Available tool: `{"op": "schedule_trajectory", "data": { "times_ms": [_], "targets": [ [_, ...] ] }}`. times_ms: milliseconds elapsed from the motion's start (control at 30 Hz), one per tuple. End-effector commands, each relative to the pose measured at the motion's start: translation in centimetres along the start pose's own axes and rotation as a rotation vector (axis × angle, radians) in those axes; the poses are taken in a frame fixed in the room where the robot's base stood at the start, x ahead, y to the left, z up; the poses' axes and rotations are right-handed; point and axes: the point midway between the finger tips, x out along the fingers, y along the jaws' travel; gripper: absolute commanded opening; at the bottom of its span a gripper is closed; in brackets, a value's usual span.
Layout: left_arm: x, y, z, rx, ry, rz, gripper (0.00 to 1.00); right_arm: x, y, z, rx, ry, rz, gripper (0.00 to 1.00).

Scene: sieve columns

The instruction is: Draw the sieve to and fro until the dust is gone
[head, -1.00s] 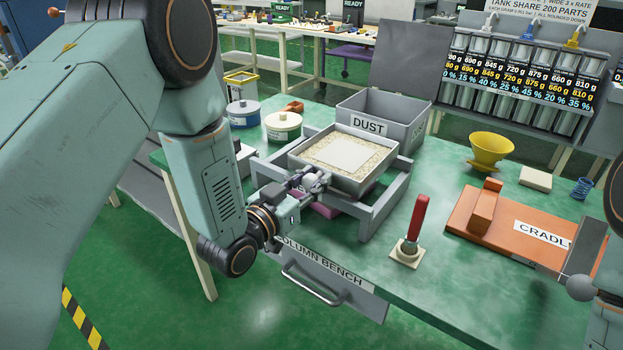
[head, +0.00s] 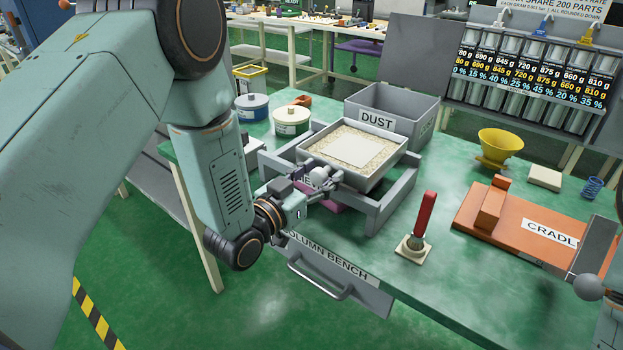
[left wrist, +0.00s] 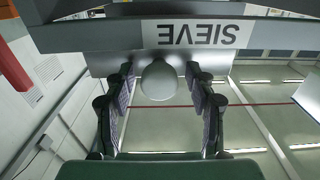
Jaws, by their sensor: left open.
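The sieve (head: 381,182) is a grey square box on a grey frame (head: 375,216) on the bench. Pale granular material (head: 378,142) lies in it, with a flat whitish square (head: 351,149) on top. My left gripper (left wrist: 160,98) is open at the sieve's near side. Its fingers stand on both sides of a round grey knob (left wrist: 160,78), which also shows in the head view (head: 319,176). The SIEVE label (left wrist: 197,34) shows upside down in the left wrist view; the gripper partly hides it in the head view. My right gripper cannot be made out.
A grey DUST bin (head: 410,131) stands behind the sieve. A red-handled brush (head: 424,220) stands to its right, then an orange CRADLE board (head: 515,243) and a yellow funnel (head: 500,146). Two round tubs (head: 291,121) (head: 252,108) stand behind left. Bench between brush and funnel is clear.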

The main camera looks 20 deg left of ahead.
Motion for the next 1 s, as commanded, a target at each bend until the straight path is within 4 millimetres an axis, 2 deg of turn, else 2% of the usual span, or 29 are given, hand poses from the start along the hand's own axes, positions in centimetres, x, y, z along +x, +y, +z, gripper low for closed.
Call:
{"op": "schedule_trajectory", "data": {
  "times_ms": [167, 400, 600, 800, 1000],
  "targets": [
    [-2.2, 0.0, 0.1, -0.004, -0.003, -0.003, 0.55, 0.0, 0.0, 0.0, 0.000, 0.000, 0.000, 0.40],
    [-7.0, -0.1, 0.0, -0.007, -0.002, -0.005, 0.55, 0.0, 0.0, 0.0, 0.000, 0.000, 0.000, 0.40],
    [-9.9, -0.1, 0.0, -0.005, -0.001, -0.005, 0.55, 0.0, 0.0, 0.0, 0.000, 0.000, 0.000, 0.40],
    [-11.4, -0.1, 0.0, -0.002, -0.001, -0.003, 0.55, 0.0, 0.0, 0.0, 0.000, 0.000, 0.000, 0.40],
    [-11.9, -0.1, 0.0, 0.000, 0.000, 0.000, 0.55, 0.0, 0.0, 0.0, 0.000, 0.000, 0.000, 0.40]
  ]
}}
